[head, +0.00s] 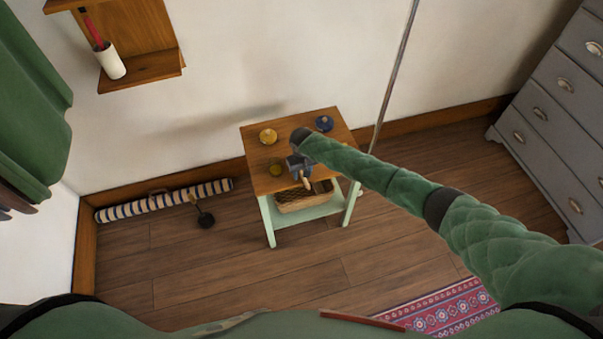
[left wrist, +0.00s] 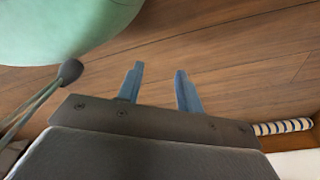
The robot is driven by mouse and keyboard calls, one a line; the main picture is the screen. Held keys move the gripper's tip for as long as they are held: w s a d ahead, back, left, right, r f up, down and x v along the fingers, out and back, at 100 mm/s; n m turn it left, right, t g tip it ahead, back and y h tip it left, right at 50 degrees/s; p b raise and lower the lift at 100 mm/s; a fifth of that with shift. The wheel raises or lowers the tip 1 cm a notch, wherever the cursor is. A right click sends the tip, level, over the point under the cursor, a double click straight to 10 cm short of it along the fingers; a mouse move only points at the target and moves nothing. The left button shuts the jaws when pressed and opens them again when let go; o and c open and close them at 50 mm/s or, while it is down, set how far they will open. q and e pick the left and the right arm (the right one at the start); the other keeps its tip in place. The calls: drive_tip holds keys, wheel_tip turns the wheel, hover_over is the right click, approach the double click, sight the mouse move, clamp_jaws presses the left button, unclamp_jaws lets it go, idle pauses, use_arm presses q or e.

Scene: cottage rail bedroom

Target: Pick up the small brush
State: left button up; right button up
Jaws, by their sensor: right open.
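My right gripper (head: 299,166) is over the front part of a small wood-topped side table (head: 249,134) in the head view. It is open, pointing down. A small pale wooden piece (head: 306,183), which looks like the handle of the small brush, shows just below the gripper near the table's front edge. The rest of it is hidden or too small to make out, and I cannot tell whether the fingers touch it. My left gripper (left wrist: 158,72) shows in the left wrist view with its two blue fingers apart, and only floor between them.
A basket (head: 296,201) sits on the lower shelf. A striped roll (head: 165,200) lies by the wall. A grey dresser (head: 555,115) stands right.

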clamp_jaws()
